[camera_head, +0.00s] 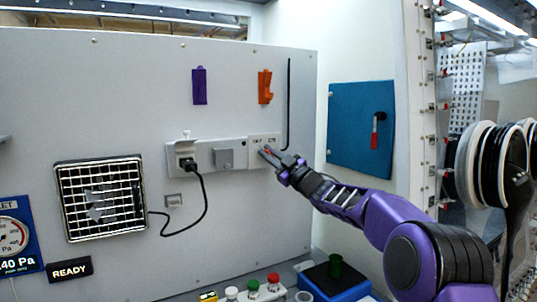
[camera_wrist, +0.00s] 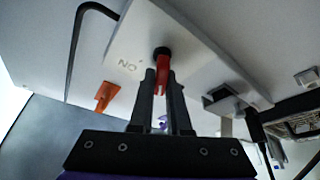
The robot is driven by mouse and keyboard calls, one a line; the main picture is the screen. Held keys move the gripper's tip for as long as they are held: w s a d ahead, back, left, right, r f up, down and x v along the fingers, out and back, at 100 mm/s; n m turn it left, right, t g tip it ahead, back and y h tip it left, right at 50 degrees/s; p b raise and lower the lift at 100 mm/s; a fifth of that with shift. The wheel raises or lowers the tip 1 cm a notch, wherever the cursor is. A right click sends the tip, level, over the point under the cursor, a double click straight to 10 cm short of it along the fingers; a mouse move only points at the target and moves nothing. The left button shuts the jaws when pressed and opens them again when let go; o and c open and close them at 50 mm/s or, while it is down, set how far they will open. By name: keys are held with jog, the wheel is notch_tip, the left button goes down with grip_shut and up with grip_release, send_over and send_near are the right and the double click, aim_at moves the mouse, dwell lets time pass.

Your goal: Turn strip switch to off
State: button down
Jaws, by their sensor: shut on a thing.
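The white power strip (camera_head: 235,144) runs across the grey wall panel. Its right end carries the strip switch, a red lever (camera_wrist: 162,64) on a dark round pivot, with an upside-down "ON" mark beside it in the wrist view. My gripper (camera_head: 268,152) reaches the strip's right end from the lower right. In the wrist view my gripper (camera_wrist: 160,84) has its two fingers close on either side of the red lever, shut on it. The fingers hide part of the lever, and any "OFF" mark cannot be made out.
Orange (camera_head: 265,87) and purple (camera_head: 199,86) pieces hang above.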

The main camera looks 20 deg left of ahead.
jog(key=c, duration=0.9)
grip_release()
jog(key=b+v, duration=0.3)
jog(key=v, duration=1.4)
jog(key=shift+s+d+f, duration=0.1)
jog(key=shift+s+d, duration=0.05)
